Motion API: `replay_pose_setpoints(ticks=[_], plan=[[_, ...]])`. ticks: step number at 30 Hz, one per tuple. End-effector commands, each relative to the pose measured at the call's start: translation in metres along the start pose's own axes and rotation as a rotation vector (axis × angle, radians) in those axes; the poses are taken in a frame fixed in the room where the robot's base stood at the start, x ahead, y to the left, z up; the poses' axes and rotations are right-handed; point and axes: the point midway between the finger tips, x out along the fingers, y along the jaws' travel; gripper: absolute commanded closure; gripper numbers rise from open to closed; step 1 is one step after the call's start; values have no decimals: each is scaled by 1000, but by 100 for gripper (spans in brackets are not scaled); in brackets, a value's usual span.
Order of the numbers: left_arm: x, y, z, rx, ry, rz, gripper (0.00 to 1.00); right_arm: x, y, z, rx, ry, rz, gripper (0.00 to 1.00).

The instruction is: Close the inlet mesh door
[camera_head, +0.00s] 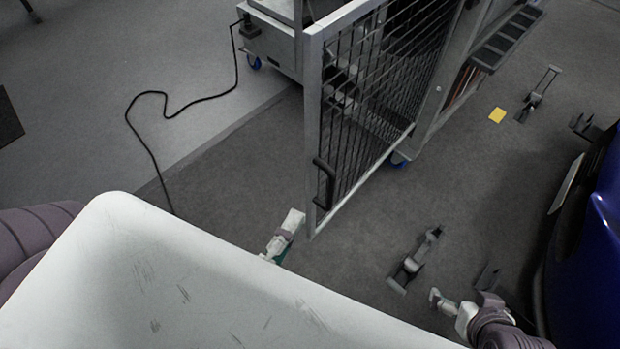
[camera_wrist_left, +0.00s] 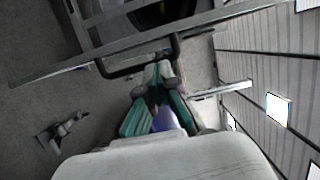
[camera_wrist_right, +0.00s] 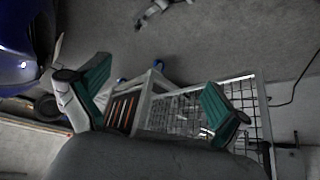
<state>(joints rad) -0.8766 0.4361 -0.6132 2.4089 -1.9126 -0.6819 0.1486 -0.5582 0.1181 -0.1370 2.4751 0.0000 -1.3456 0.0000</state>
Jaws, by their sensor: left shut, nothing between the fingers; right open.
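The mesh door (camera_head: 375,90) stands swung open in the head view, a grey frame with dark wire mesh. Its dark handle (camera_head: 324,184) is on the near upright of the frame. My left gripper (camera_head: 293,220) is shut and empty, just left of and below the handle. In the left wrist view the shut fingertips (camera_wrist_left: 158,72) are close to the handle bar (camera_wrist_left: 130,70); I cannot tell whether they touch. My right gripper (camera_head: 452,298) is open and empty at the lower right. In the right wrist view the mesh door (camera_wrist_right: 235,95) shows beyond its spread fingers (camera_wrist_right: 150,95).
A grey cabinet on casters (camera_head: 270,40) stands behind the door, with a black cable (camera_head: 165,95) on the floor. A blue car (camera_head: 600,230) is at the right edge. A yellow tag (camera_head: 497,115) and a metal floor bracket (camera_head: 415,262) lie between. Floor left of the door is mostly clear.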

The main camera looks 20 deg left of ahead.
Motion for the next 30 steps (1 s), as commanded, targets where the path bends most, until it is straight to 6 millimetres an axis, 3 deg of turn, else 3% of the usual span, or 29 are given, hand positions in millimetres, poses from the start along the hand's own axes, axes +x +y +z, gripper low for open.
replay_pose_setpoints(ticks=[9, 18, 30], plan=[[48, -4, 1, -2, -6, -4, 100, -22, 6, 51, 9, -262, 12, 0], [89, -2, 1, -1, -4, 0, 100, -33, 6, 41, 8, -253, 12, 0], [95, 1, 1, -1, -3, 1, 100, -33, 6, 41, 8, -253, 12, 0]])
